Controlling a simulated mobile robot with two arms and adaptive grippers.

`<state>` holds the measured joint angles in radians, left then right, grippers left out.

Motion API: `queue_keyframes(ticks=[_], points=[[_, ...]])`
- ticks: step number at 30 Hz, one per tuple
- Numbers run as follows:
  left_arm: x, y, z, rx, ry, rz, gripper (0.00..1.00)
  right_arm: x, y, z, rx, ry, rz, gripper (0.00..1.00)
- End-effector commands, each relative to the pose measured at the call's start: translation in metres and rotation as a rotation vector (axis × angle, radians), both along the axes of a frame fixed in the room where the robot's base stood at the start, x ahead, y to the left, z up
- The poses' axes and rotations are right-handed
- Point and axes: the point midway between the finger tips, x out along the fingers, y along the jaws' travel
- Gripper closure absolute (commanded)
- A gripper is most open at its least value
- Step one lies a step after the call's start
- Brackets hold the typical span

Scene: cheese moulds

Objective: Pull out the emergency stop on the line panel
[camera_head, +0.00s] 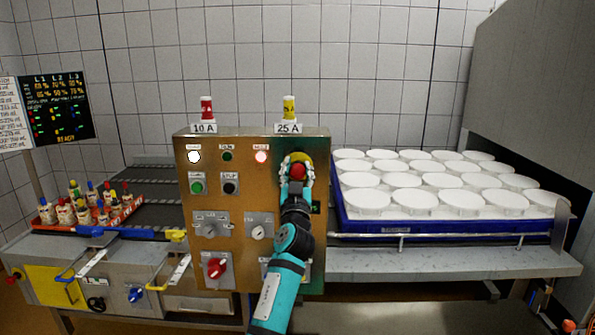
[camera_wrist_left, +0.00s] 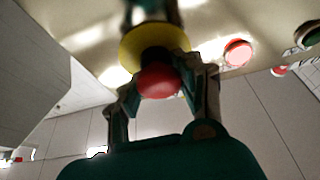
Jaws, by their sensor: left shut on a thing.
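The line panel (camera_head: 241,278) is a brass-coloured box standing upright in the middle of the head view. Its emergency stop (camera_head: 299,171) is a red mushroom button on a yellow collar at the upper right. My left gripper (camera_head: 297,176), on a teal arm, is at the button and shut on it. In the left wrist view the red emergency stop (camera_wrist_left: 158,82) sits between the two fingers of the left gripper (camera_wrist_left: 162,88), with the yellow collar (camera_wrist_left: 140,42) behind it. The finger contacts are partly hidden. My right gripper is not in view.
The panel also has a lit red lamp (camera_head: 261,157), a lit white lamp (camera_head: 194,157), a green button (camera_head: 197,187) and a red rotary switch (camera_head: 215,268). A blue tray (camera_head: 400,228) of white moulds stands right. An orange crate (camera_head: 126,209) of bottles stands left.

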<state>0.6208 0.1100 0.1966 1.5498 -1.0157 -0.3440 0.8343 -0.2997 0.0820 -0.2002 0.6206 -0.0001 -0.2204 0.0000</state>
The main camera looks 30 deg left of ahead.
Motion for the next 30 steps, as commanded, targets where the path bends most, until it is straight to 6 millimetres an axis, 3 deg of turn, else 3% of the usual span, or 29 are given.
queue_keyframes(ticks=[11,18,25,26,30], points=[[0.0,-0.001,-0.003,-0.002,0.005,-0.002,1.0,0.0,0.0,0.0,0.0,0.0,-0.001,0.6],[-0.015,-0.011,-0.005,-0.005,0.005,-0.003,1.0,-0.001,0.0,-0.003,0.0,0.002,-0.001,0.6],[-0.014,-0.011,-0.008,-0.006,0.012,-0.003,1.0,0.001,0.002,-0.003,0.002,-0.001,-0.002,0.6],[-0.014,-0.011,-0.008,-0.006,0.012,-0.003,0.68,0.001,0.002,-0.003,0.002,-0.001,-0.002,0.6],[-0.014,-0.011,-0.006,-0.005,0.009,-0.003,0.5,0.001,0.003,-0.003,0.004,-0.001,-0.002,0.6]])
